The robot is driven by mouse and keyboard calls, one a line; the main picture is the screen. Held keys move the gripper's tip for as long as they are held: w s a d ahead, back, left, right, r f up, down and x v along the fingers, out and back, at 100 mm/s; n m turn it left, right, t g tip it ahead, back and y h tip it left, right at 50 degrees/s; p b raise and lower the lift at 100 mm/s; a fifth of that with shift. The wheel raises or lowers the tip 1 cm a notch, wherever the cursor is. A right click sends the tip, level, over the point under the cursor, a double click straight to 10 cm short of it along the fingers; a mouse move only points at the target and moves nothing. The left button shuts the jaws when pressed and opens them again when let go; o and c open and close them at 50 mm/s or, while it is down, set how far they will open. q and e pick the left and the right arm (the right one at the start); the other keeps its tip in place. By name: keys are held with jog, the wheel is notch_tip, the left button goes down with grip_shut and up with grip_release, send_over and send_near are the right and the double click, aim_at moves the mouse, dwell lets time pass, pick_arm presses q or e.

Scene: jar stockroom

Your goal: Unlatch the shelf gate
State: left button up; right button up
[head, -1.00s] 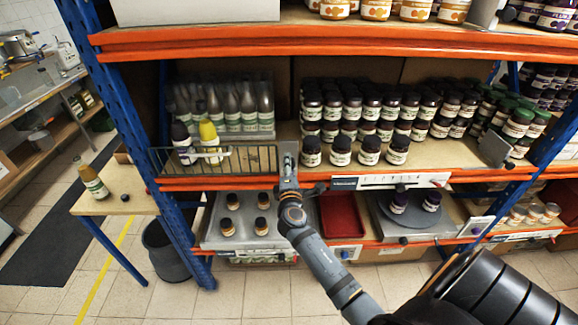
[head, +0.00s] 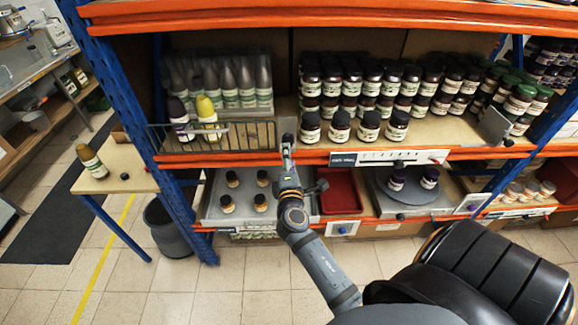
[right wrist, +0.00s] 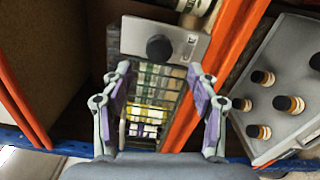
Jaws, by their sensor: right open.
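The shelf gate (head: 235,137) is a low dark wire panel across the front of the left bay of the middle shelf. It also shows in the right wrist view (right wrist: 143,105), beyond and between my fingers. A grey latch plate with a black round knob (right wrist: 158,47) sits at the gate's end, above the gap between my fingertips in that view. My right gripper (right wrist: 160,78) is open and empty, apart from the knob. In the head view my right gripper (head: 287,145) covers the gate's right end and hides the latch. My left gripper is out of view.
Grey-capped bottles (head: 232,92) and a yellow bottle (head: 207,115) stand behind the gate. Dark jars (head: 340,127) stand right of the latch. An orange shelf edge (head: 230,158) runs below. A tray (head: 213,208) with small jars and a red bin (head: 340,192) sit lower.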

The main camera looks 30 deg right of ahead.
jog(key=v, duration=0.4)
jog(key=shift+s+a, duration=0.1)
jog(key=shift+s, duration=0.05)
jog(key=s+a+f+m+g+y+b, duration=0.1)
jog(key=a+f+y, duration=0.1)
jog(key=f, duration=0.8)
jog(key=a+f+g+y, duration=0.1)
jog(key=f+g+y, duration=0.1)
jog(key=f, duration=0.8)
jog(key=s+a+f+m+g+y, duration=0.1)
jog(key=s+f, duration=0.2)
jog(key=f, duration=0.4)
jog(key=s+a+f+m+g+y+b, duration=0.1)
jog(key=s+f+g, duration=0.15)
jog(key=f, duration=0.35)
jog(key=s+f+m+g+y, duration=0.1)
jog(key=s+f+m, duration=0.1)
jog(key=s+f, duration=0.35)
jog(key=s+d+f+m+g+y, duration=0.1)
jog(key=s+f+m+g, duration=0.2)
jog(key=s+f, duration=0.6)
jog(key=s+d+f+m+g+b, duration=0.1)
jog(key=s+f+m+g, duration=0.2)
jog(key=s+f, duration=0.7)
jog(key=s+m, duration=0.2)
jog(key=s, duration=0.6)
jog(key=shift+d+f+m+y, duration=0.25)
jog(key=shift+d+m+y, duration=0.05)
jog(key=shift+d+y, duration=0.1)
